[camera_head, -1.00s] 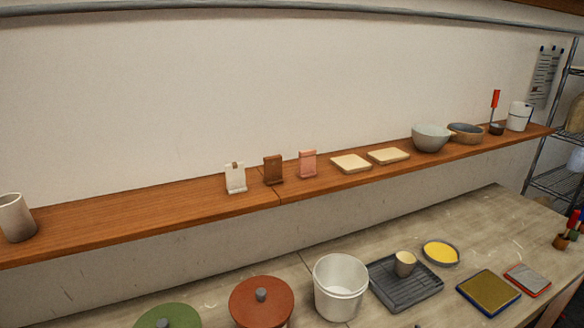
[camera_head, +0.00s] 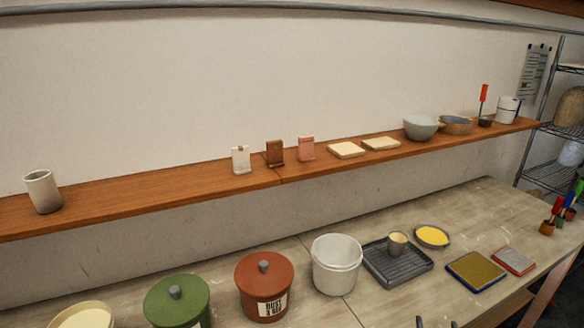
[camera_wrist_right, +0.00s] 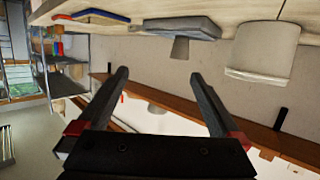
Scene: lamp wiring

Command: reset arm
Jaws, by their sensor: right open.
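My right gripper (camera_head: 437,322) shows only as two dark fingertips at the bottom edge of the head view, in front of the worktable. In the right wrist view my right gripper (camera_wrist_right: 160,90) has its two fingers wide apart with nothing between them. That view is upside down, with the table at the top. My left gripper is not in view in either picture.
The worktable (camera_head: 390,293) holds a white bucket (camera_head: 336,265), red-lidded (camera_head: 265,287) and green-lidded (camera_head: 177,300) canisters, a grey tray (camera_head: 412,268) with a cup (camera_head: 397,243), and a yellow-filled dish (camera_head: 432,236). A wooden shelf (camera_head: 110,202) runs above.

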